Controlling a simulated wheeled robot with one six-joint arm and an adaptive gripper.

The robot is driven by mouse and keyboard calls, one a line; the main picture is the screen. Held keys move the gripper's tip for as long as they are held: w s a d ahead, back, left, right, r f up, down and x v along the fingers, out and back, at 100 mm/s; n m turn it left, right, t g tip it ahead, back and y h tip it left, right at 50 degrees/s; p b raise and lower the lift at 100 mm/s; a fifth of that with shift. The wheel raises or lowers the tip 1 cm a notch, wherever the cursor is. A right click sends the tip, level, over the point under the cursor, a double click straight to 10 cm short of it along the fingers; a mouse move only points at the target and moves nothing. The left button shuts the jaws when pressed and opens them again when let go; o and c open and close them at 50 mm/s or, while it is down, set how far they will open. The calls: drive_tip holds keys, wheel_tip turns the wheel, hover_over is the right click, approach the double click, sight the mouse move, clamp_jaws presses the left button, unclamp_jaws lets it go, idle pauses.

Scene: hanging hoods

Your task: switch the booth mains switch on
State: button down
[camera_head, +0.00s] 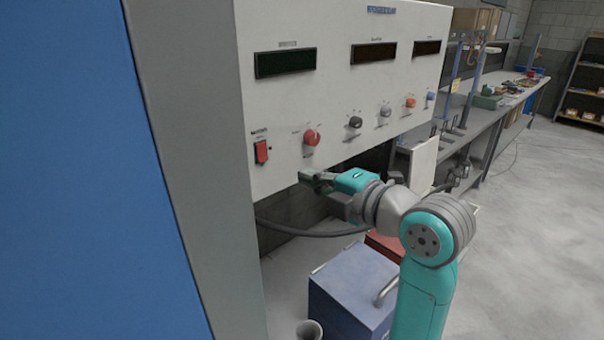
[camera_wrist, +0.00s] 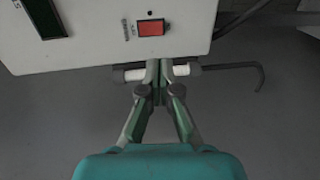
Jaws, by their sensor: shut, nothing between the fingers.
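The booth mains switch is a red rocker (camera_head: 261,152) at the lower left of the white control panel (camera_head: 340,100). In the wrist view the red rocker (camera_wrist: 151,28) sits in a dark frame near the panel's edge, with small lettering beside it. I cannot tell its position, on or off. My gripper (camera_head: 304,177) is shut and empty, near the panel's lower edge, below and to the right of the rocker. In the wrist view my gripper's closed fingertips (camera_wrist: 158,68) lie just past the panel edge, apart from the rocker.
A red knob (camera_head: 311,138) is right of the rocker, with several more knobs and dark displays (camera_head: 285,62) on the panel. A blue box (camera_head: 352,292) with a handle stands below my arm. A blue wall (camera_head: 80,170) fills the left. A workbench (camera_head: 490,112) runs behind right.

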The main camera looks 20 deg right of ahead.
sight(264, 160)
drive_tip(key=x, duration=1.2)
drive_tip(key=shift+w, duration=0.1)
drive_tip(key=shift+w+a+f, duration=0.1)
drive_tip(key=shift+w+f, duration=0.05)
drive_tip(key=shift+w, duration=0.1)
